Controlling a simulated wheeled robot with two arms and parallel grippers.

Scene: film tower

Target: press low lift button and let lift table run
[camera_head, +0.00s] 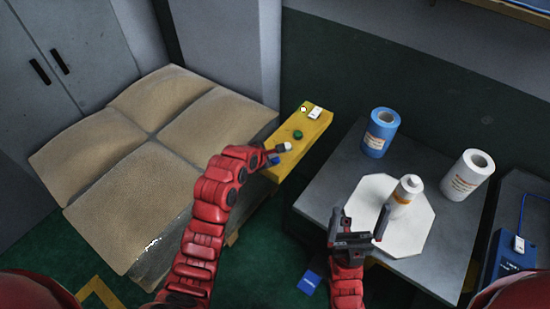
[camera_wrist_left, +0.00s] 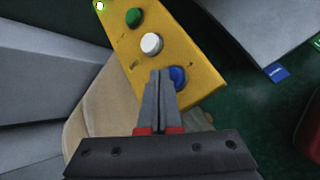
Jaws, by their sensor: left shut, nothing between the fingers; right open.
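A yellow control panel (camera_head: 304,146) stands beside the sack stack. It carries a green button (camera_wrist_left: 134,16), a white button (camera_wrist_left: 151,43) and a blue button (camera_wrist_left: 177,77) in a row; their labels are too small to read. My left gripper (camera_wrist_left: 161,73) is shut and empty, its tips over the panel between the white and blue buttons, partly covering the blue one. I cannot tell whether it touches a button. My right gripper (camera_head: 358,226) is open and empty before the octagonal plate (camera_head: 370,197). I cannot make out the lift table for sure.
Tan sacks (camera_head: 110,135) lie stacked at left. The grey table (camera_head: 325,196) bears a blue roll (camera_head: 380,132) and a white bottle (camera_head: 408,187). A white roll (camera_head: 467,175) stands at right. A blue item (camera_head: 309,283) lies on the green floor.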

